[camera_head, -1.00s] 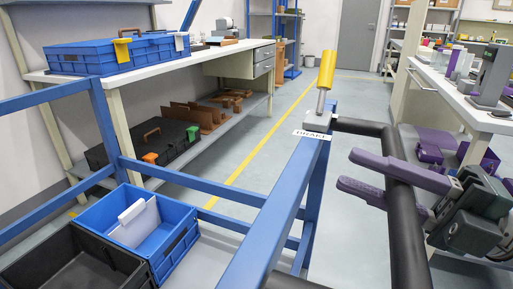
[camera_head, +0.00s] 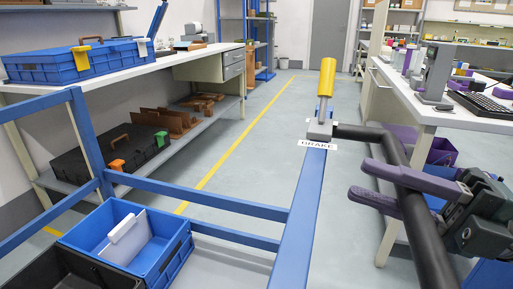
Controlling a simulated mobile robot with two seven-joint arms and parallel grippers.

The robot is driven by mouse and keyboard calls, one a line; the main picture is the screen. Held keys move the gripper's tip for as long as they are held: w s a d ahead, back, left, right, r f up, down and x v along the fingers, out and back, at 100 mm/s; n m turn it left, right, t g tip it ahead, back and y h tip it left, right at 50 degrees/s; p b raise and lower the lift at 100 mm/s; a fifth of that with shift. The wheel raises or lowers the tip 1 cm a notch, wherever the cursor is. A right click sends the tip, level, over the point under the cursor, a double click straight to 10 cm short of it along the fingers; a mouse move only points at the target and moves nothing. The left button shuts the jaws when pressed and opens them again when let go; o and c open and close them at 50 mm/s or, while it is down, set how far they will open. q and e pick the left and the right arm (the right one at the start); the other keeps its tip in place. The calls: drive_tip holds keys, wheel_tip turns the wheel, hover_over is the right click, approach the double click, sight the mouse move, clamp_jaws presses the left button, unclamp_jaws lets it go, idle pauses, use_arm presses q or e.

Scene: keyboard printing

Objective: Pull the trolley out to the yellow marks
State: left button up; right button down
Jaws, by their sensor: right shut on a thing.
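The trolley has a blue frame (camera_head: 297,230) that runs from the bottom of the view towards the middle. A black handle bar (camera_head: 428,237) is fixed to it on the right. A yellow-gripped brake lever (camera_head: 327,78) stands upright at the frame's corner, behind a BRAKE label (camera_head: 318,145). My right gripper (camera_head: 366,181), with purple fingers, is shut on the handle bar from the right. A yellow floor line (camera_head: 220,165) runs along the left of the aisle. A short piece of yellow marking (camera_head: 52,231) shows at lower left. My left gripper is not in view.
The trolley carries a blue crate (camera_head: 181,257) with a white piece inside and a black crate (camera_head: 50,285). A workbench (camera_head: 205,62) stands left, with a black case (camera_head: 80,165) on its lower shelf. Another bench (camera_head: 400,90) stands right. The aisle floor (camera_head: 270,130) between is clear.

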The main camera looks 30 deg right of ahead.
idle(0.3)
drive_tip(key=c, duration=1)
unclamp_jaws()
drive_tip(key=shift+s, duration=0.1)
drive_tip(key=o, duration=0.3)
drive_tip(key=shift+s+d, duration=0.15)
drive_tip(key=shift+d, duration=0.05)
drive_tip(key=shift+o, duration=0.5)
drive_tip(key=shift+a, duration=0.1)
drive_tip(key=b+v, duration=0.2)
drive_tip(key=v, duration=0.8)
